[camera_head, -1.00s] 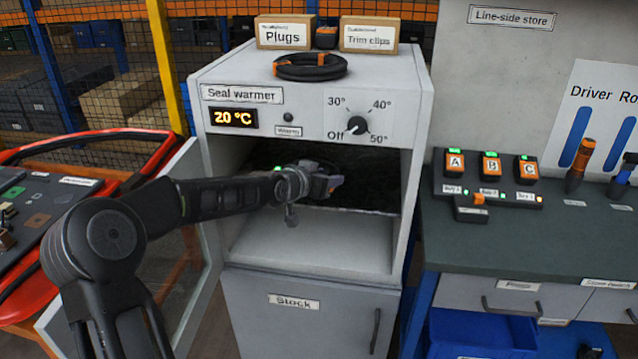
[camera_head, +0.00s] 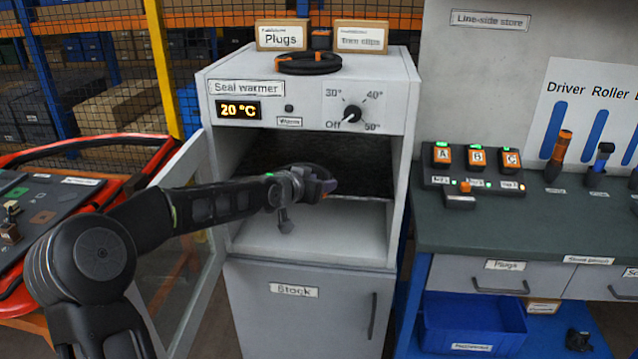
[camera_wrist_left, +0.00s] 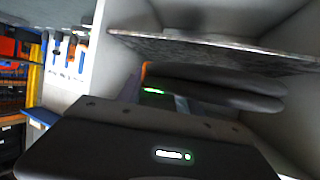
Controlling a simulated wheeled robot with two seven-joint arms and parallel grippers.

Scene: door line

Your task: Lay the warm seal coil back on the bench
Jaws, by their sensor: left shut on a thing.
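The green-topped bench (camera_head: 560,225) stands to the right of the warmer. My right gripper is not in view.
Another black coil (camera_head: 308,63) lies on top of the warmer, before the Plugs box (camera_head: 281,37). The warmer's glass door (camera_head: 190,275) stands open at left. The bench holds a charger with batteries (camera_head: 474,170) and upright drivers (camera_head: 557,157); its front middle is clear.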

